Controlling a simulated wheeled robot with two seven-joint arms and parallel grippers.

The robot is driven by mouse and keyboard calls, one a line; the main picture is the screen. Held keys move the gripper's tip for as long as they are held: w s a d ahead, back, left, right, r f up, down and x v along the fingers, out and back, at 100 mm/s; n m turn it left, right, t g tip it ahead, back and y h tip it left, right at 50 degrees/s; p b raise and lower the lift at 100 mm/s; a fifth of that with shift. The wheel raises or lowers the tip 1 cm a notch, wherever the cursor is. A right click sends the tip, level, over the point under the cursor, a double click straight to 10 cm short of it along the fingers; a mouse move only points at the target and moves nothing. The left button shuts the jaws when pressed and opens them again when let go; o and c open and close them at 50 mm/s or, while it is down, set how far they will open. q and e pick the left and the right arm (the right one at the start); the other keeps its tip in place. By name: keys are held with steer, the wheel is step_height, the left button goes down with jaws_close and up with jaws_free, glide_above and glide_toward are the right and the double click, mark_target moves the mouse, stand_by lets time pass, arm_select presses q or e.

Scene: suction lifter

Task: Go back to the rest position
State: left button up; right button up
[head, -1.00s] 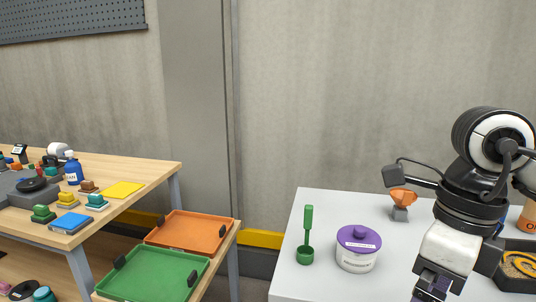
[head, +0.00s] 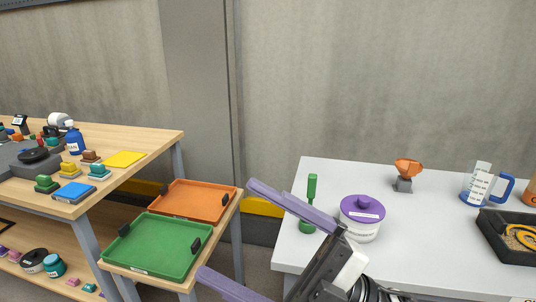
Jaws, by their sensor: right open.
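My right gripper (head: 252,236) shows at the lower middle of the head view, its two long purple-grey fingers spread wide apart with nothing between them. It points to the left, in front of the white table's (head: 430,266) left edge. My left gripper is not in view.
On the white table stand a purple-lidded tub (head: 362,218), an orange funnel-like piece (head: 408,169), a measuring jug (head: 480,184) and a black tray (head: 488,232). Left are a green tray (head: 152,248), an orange tray (head: 196,200) and a wooden workbench (head: 150,142) with several items.

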steer(key=w+d+f+m+t+h, duration=0.2)
steer(key=d+f+m+t+h, duration=0.25)
steer(key=f+m, duration=0.25)
steer(key=w+d+f+m+t+h, duration=0.3)
steer(key=f+m+t+h, duration=0.15)
steer(key=f+m, duration=0.25)
steer(key=w+d+f+m+t+h, duration=0.2)
steer(key=d+f+m+t+h, duration=0.1)
steer(key=f+m+h, duration=0.3)
steer(key=s+d+f+m+g+h, duration=0.3)
steer(key=s+f, duration=0.6)
steer(key=f, duration=0.4)
steer(key=s+d+f+m+g+h, duration=0.2)
steer(key=s+d+f+m+g, duration=0.2)
steer(key=s+f, duration=0.5)
step_height(320, 180, down, 5)
steer(key=shift+s+d+f+m+g+h, duration=0.15)
steer(key=shift+d+m+g+h, duration=0.35)
steer(key=shift+d, duration=0.55)
